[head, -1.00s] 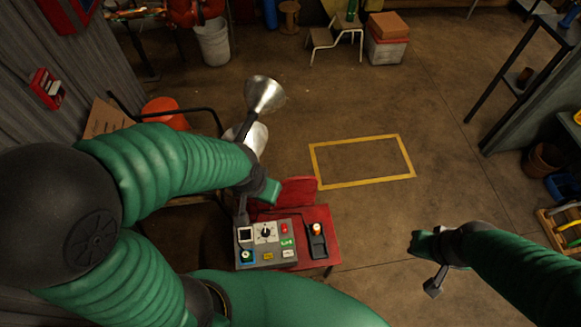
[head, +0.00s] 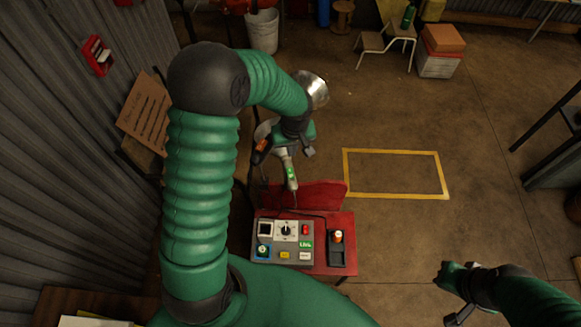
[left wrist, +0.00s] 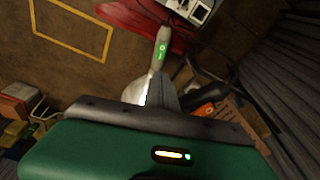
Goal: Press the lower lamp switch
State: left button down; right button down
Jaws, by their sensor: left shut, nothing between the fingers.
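A lamp with a silvery metal shade (head: 317,90) stands behind the red table. Below the shade, a pale stem part (head: 286,160) carries a green switch (head: 291,173), also seen in the left wrist view (left wrist: 161,50). An orange part on a dark body (head: 262,146) sits left of it; I cannot tell whether it is a switch. My left gripper (head: 308,150) is shut and empty beside the stem, partly hiding the lamp. In the left wrist view its dark finger overlaps the stem; contact is unclear. My right gripper (head: 450,292) is at the lower right, away from the lamp.
A red table (head: 349,221) holds a control box (head: 277,257) with a dial and several buttons, and a black holder (head: 337,253). A cardboard sign (head: 146,112) leans by the corrugated wall at left. A yellow floor outline (head: 395,152) encloses clear floor.

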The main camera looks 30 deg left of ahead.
pick_arm(q)
send_near(290, 170)
jog(key=f, duration=0.4)
jog(key=w+a+f+b, duration=0.1)
jog(key=f, duration=0.1)
jog(key=shift+f, duration=0.45)
pick_arm(e)
jog(key=shift+s+d+f, duration=0.2)
jog(key=shift+s+f, duration=0.1)
